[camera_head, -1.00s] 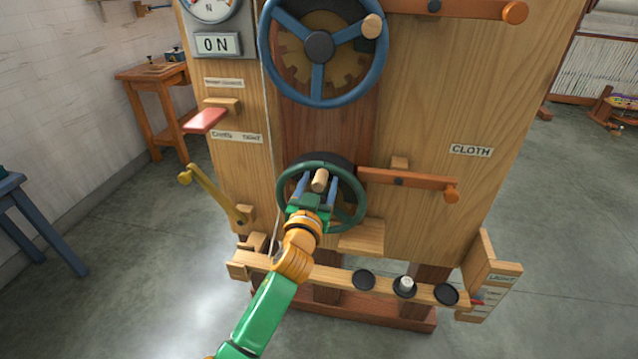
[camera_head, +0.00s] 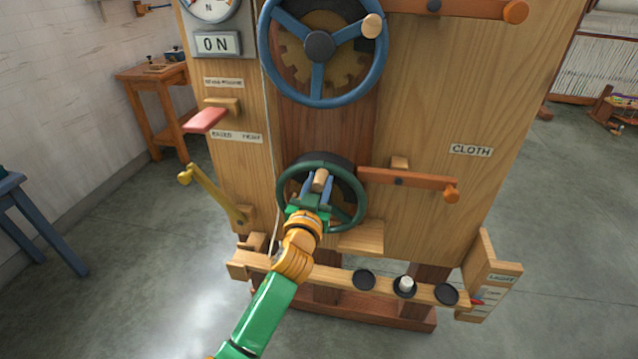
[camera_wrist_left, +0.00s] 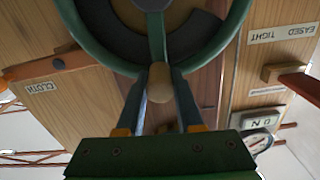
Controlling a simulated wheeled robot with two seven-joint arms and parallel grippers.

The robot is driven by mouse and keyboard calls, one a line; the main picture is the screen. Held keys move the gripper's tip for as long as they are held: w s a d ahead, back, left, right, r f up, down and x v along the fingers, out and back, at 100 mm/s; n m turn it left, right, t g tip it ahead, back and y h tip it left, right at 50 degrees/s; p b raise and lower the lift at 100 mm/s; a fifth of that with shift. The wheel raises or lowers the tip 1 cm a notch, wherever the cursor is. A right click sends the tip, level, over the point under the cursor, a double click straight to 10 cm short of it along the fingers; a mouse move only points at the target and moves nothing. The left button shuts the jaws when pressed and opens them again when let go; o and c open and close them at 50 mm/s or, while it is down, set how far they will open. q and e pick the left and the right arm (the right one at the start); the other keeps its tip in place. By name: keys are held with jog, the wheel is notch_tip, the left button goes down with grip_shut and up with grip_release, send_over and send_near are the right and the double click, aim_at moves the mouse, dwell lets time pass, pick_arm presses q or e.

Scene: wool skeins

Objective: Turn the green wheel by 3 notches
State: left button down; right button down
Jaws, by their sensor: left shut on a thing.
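The green wheel (camera_head: 359,203) is mounted low on the front of the wooden machine board, below a larger blue wheel. A wooden knob (camera_head: 320,179) stands out from its upper part. My left gripper (camera_head: 318,184) is shut on this knob. In the left wrist view the two blue-grey fingers sit on either side of the knob (camera_wrist_left: 159,83), at the rim of the green wheel (camera_wrist_left: 240,20). My left gripper and wrist hide the lower left of the wheel in the head view. My right gripper is not in view.
The blue wheel (camera_head: 317,93) is above. An orange lever (camera_head: 410,180) is close to the right of the green wheel, a yellow lever (camera_head: 210,193) to the left. A wooden rail (camera_head: 330,277) with black round pads runs below. A red paddle (camera_head: 206,120) sticks out at left.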

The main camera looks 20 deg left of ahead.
pick_arm(q)
jog(key=shift+d+f, duration=0.1)
jog(key=shift+d, duration=0.05)
dwell(0.7)
jog(key=shift+w+d+f+m+b, duration=0.2)
jog(key=shift+d+f+m+b, duration=0.1)
jog(key=shift+d+m, duration=0.55)
jog(key=shift+w+d+f+m+b, duration=0.2)
jog(key=shift+d+m, duration=0.4)
jog(key=shift+m, duration=0.5)
jog(key=shift+w+d+f+m+b, duration=0.15)
jog(key=shift+d+f+m+b, duration=0.2)
jog(key=shift+d+m, duration=0.5)
jog(key=shift+a, duration=0.15)
jog(key=c, duration=0.5)
grip_release()
jog(key=shift+c, duration=0.2)
jog(key=shift+r, duration=0.1)
